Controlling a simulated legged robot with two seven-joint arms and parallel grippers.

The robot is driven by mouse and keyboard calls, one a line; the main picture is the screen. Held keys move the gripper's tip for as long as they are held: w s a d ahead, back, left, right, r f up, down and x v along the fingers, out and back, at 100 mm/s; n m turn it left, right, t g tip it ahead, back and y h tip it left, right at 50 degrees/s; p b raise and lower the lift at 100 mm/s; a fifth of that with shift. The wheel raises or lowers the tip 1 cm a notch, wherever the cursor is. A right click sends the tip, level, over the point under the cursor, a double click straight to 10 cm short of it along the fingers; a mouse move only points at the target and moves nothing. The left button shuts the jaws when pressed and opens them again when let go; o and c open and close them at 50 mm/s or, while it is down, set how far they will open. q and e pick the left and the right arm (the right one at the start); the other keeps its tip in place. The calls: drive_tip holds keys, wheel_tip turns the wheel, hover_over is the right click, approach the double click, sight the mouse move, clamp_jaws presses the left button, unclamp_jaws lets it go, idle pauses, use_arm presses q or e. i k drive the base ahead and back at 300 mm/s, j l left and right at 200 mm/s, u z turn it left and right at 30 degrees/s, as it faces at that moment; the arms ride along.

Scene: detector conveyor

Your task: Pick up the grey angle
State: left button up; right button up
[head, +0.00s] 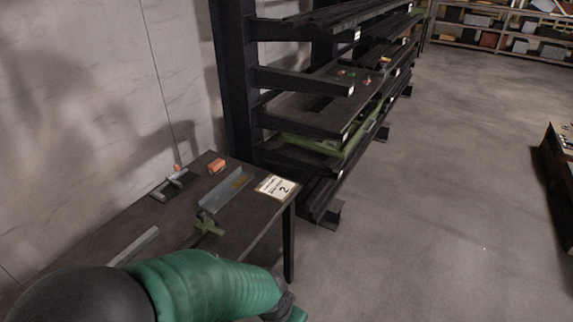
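A grey angle (226,190), a short length of L-shaped metal with a brownish patch near its far end, lies on the dark table (262,216) in the head view. Beside its near end lies an olive-green clamp-like piece (208,227). A lighter grey bar (135,246) lies further left and nearer, partly hidden at its near end. A green arm link of mine crosses the bottom left and covers the near part of the table. Neither gripper shows in the head view.
An orange block (217,165), a grey-and-dark tool (173,186) and a white label marked 2 (276,187) are on the table. A dark rack (310,100) stands just behind it. A wall is on the left; open floor (440,200) is on the right.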

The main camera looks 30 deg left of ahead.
sight(212, 202)
drive_tip(key=i+u, duration=0.1)
drive_tip(key=i, duration=0.6)
drive_tip(key=i+l+u, duration=0.15)
drive_tip(key=i, duration=0.5)
drive_tip(key=i+l+u, duration=0.1)
drive_tip(key=i, duration=0.6)
drive_tip(key=i+j+u, duration=0.1)
drive_tip(key=i+u, duration=0.15)
drive_tip(key=u, duration=0.15)
drive_tip(key=i+u, duration=0.25)
drive_tip(key=u, duration=0.2)
drive_tip(key=i+u, duration=0.25)
drive_tip(key=u, duration=0.15)
drive_tip(key=i+l+u, duration=0.2)
drive_tip(key=u, duration=0.25)
drive_tip(key=i+l+u, duration=0.2)
drive_tip(key=u, duration=0.2)
drive_tip(key=i+l+u, duration=0.3)
drive_tip(key=u, duration=0.15)
drive_tip(key=i+l, duration=0.05)
drive_tip(key=i, duration=0.05)
